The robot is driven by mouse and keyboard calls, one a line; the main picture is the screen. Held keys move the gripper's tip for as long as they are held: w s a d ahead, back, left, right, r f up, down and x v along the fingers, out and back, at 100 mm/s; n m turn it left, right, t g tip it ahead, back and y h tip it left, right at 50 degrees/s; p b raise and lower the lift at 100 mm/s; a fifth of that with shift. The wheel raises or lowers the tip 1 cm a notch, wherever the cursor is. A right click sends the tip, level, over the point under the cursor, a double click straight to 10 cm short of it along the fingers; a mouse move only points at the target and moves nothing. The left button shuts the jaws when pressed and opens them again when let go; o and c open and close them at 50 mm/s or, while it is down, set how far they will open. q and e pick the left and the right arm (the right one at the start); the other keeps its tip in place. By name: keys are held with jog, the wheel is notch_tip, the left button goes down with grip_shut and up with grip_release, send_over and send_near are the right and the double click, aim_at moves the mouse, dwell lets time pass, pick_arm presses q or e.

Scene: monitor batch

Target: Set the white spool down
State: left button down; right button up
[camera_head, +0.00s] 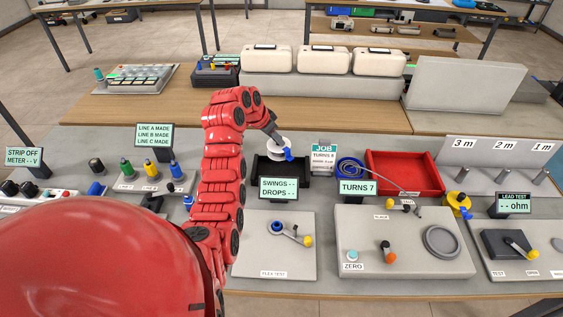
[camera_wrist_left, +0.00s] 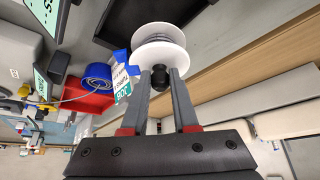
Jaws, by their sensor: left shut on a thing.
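The white spool (camera_wrist_left: 160,50) has two round white flanges with grey wire wound between them. In the left wrist view my left gripper (camera_wrist_left: 160,72) is shut on a dark knob at the spool's end. In the head view the spool (camera_head: 279,147) is by the tip of my left gripper (camera_head: 273,134), over or at the back of a black tray (camera_head: 292,180). A blue piece shows at the spool's edge. I cannot tell whether the spool touches the tray. My right gripper is not in view.
A JOB card (camera_head: 324,155) stands right of the black tray. The SWINGS display (camera_head: 279,189) stands in front. White cases (camera_head: 266,57) stand behind, with bare wooden bench (camera_head: 340,118) between.

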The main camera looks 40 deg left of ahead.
aim_at(275, 155)
pick_arm(q)
jog(key=f+p, duration=0.1)
jog(key=f, duration=0.3)
jog(key=f+p, duration=0.1)
jog(key=f, duration=0.3)
jog(key=shift+s+d+f, duration=0.1)
jog(key=shift+s+d, duration=0.05)
jog(key=shift+s, duration=0.05)
jog(key=shift+f, duration=0.1)
jog(key=c, duration=1.1)
grip_release()
jog(key=shift+c, duration=0.2)
jog(key=o, duration=0.5)
jog(key=shift+c, duration=0.2)
